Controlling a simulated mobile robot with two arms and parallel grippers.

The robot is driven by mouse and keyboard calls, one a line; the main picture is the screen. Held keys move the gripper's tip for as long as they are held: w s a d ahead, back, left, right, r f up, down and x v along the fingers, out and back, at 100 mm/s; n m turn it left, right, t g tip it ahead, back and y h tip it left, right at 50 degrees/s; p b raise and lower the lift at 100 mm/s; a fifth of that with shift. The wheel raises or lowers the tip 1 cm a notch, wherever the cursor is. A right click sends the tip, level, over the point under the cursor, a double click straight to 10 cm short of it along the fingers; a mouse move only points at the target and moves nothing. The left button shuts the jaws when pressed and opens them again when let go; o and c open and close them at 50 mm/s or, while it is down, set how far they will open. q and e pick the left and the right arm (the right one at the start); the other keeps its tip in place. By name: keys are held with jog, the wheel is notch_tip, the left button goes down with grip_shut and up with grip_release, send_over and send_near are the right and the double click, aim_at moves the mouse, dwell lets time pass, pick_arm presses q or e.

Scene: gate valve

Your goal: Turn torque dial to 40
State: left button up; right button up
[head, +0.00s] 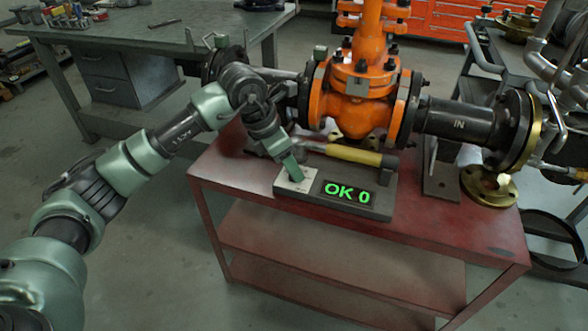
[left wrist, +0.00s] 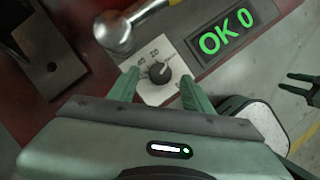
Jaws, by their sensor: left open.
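The torque dial (left wrist: 159,73) is a small black knob on a pale plate with printed numbers, seen in the left wrist view. The plate (head: 292,185) shows in the head view on the left end of a grey box. The green display (head: 347,192) beside it reads "OK 0"; it also shows in the left wrist view (left wrist: 226,38). My left gripper (head: 293,167) points down over the plate. In the left wrist view its green fingers (left wrist: 160,90) are open, one on each side of the knob. Whether they touch it I cannot tell. The fingers hide the knob in the head view.
A brass flange (head: 490,186) lies at the right. A workbench (head: 150,42) stands at the back left.

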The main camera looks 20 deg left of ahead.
pick_arm(q)
jog(key=shift+x, duration=1.1)
grip_shut()
pick_arm(e)
jog(key=shift+r, duration=0.5)
